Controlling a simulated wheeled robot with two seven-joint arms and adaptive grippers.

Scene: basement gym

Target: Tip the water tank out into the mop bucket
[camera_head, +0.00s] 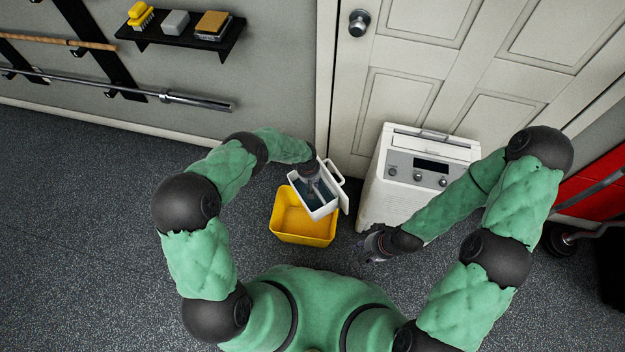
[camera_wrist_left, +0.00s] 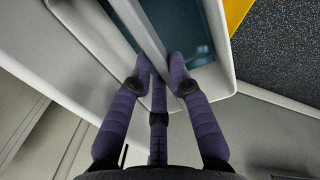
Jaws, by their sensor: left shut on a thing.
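The white water tank (camera_head: 326,211) is held over the back right part of the yellow mop bucket (camera_head: 304,238), and dark bluish water shows inside it. The tank looks close to level, perhaps slightly tilted. My left gripper (camera_head: 312,180) is above the tank, shut on its white bar. In the left wrist view, my left gripper's fingers (camera_wrist_left: 160,65) close around this bar, with the water beside it, and a yellow bucket edge (camera_wrist_left: 236,12) shows at the top. The visible bucket floor looks empty. My right gripper (camera_head: 372,246) hangs right of the bucket, apart from it; its fingers are too dark to read.
A white appliance (camera_head: 376,205) with a control panel stands against the door (camera_head: 385,105), right of the tank. A wall shelf (camera_head: 180,36) holds a brush and blocks. A red object (camera_head: 595,190) stands at far right. The speckled floor (camera_head: 90,230) is open at left.

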